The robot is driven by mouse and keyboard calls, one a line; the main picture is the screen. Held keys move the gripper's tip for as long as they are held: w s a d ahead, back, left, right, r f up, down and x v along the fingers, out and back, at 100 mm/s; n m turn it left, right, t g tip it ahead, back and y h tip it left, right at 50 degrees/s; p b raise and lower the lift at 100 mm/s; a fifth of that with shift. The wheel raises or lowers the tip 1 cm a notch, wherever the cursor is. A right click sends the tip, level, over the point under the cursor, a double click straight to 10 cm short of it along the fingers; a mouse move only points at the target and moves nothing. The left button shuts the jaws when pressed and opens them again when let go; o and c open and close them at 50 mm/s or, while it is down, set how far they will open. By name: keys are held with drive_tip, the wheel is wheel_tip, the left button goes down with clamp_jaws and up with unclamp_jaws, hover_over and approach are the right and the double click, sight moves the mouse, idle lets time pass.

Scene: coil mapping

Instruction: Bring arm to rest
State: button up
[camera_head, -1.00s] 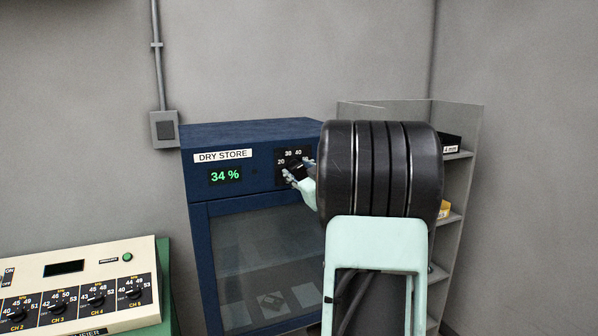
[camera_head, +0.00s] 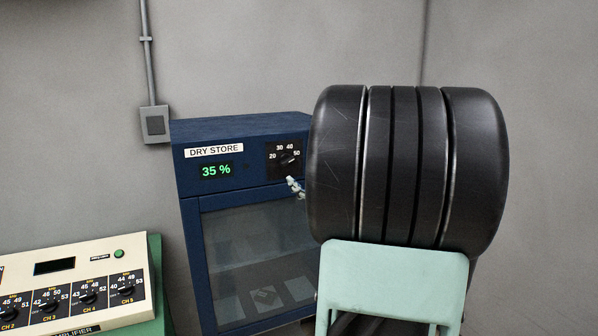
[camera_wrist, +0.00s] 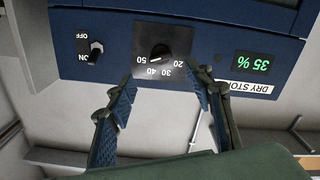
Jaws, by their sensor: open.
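My gripper (camera_wrist: 165,100) is open and empty in the wrist view, its two blue-padded fingers apart below the knob (camera_wrist: 160,52) of the dry store. The knob stands free of the fingers. In the head view only a fingertip of my gripper (camera_head: 297,188) shows, below the dial (camera_head: 288,160); my dark arm hides the rest. The blue dry store cabinet (camera_head: 188,225) shows 35 % on its green display (camera_head: 216,170).
An amplifier panel (camera_head: 75,285) with several knobs stands at the lower left. A wall switch box (camera_head: 154,124) is above it. The wrist view shows an ON/OFF switch (camera_wrist: 95,52) beside the dial.

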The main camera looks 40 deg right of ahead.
drive_tip(key=shift+s+a, duration=0.15)
drive_tip(key=shift+s, duration=0.55)
